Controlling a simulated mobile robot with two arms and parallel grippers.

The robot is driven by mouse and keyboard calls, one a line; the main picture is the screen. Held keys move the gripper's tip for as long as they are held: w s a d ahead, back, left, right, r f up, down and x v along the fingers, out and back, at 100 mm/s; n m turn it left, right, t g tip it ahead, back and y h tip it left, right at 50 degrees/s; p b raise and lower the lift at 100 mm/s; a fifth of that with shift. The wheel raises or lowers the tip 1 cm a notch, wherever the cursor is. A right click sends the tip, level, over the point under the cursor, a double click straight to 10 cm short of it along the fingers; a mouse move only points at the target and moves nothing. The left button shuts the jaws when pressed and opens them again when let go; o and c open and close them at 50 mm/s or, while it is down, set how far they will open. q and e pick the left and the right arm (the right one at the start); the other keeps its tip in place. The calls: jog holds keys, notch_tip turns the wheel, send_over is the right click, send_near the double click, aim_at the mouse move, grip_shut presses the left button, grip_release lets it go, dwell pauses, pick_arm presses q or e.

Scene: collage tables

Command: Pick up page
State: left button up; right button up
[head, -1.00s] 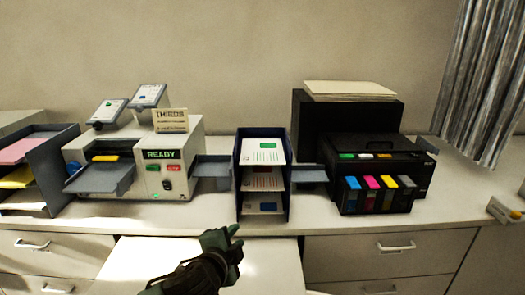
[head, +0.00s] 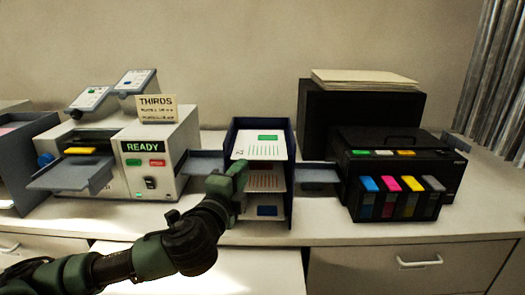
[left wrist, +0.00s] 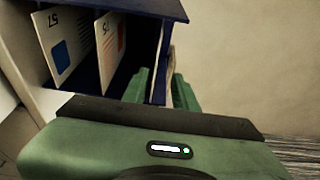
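A dark blue three-shelf rack (head: 289,200) holds printed white pages. The top page (head: 255,149) has a green patch, the middle page (head: 265,181) orange-red marks, the bottom page (head: 268,212) a blue patch. My left gripper (head: 236,178) is at the rack's front left, partly covering the middle and lower shelves. In the left wrist view, its green fingers (left wrist: 160,88) stand apart at the rack's edge, one on each side of the top shelf's front. The blue-marked page (left wrist: 62,42) and orange-marked page (left wrist: 110,42) show there. Contact with a page cannot be told. My right gripper is not in view.
A white machine (head: 165,165) reading READY, with a THIRDS sign (head: 157,108), stands left of the rack. A black printer (head: 400,165) with colour cartridges stands right. Small trays flank the rack closely. Drawers (head: 400,270) lie below the counter.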

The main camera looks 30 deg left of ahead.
aim_at(252, 159)
pick_arm(q)
jog(key=p+x, duration=0.1)
jog(key=x, duration=0.2)
jog(key=p+x, duration=0.1)
jog(key=x, duration=0.2)
jog(key=p+x, duration=0.1)
jog(key=x, duration=0.2)
jog(key=shift+w+f+p, duration=0.1)
jog(key=shift+f+p, duration=0.2)
jog(key=shift+p, duration=0.05)
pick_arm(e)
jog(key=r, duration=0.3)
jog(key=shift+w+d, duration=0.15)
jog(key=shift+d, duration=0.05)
pick_arm(q)
grip_shut()
